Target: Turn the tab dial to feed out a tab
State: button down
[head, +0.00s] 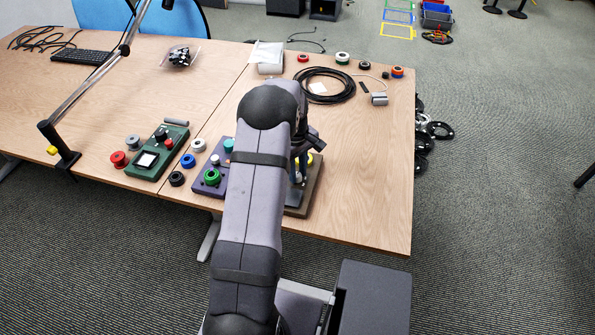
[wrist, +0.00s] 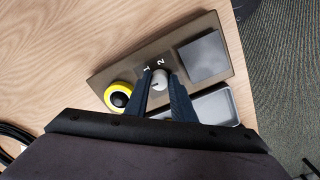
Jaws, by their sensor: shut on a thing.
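The tab dial (wrist: 160,79) is a small pale round knob on a brown-grey panel (wrist: 123,76), with the marks 1 and 2 beside it. In the wrist view my gripper (wrist: 161,80) has its two dark fingers on either side of the dial, shut on it. A yellow ring with a black round centre (wrist: 119,97) sits on the panel left of the dial. A dark grey square pad (wrist: 204,57) lies to the right.
A purple board (head: 206,181) and a green board (head: 158,152) stand left of my arm. A black cable coil (head: 326,87) lies behind. The table's right side is clear.

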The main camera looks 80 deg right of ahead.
jog(key=m, duration=0.5)
jog(key=shift+w+m, duration=0.1)
jog(key=shift+m, duration=0.3)
jog(key=m, duration=0.5)
jog(key=shift+m, duration=0.3)
jog(key=c, duration=1.5)
grip_release()
jog(key=shift+w+r+b, duration=0.15)
jog(key=shift+r+b, duration=0.55)
jog(key=shift+r, duration=3.05)
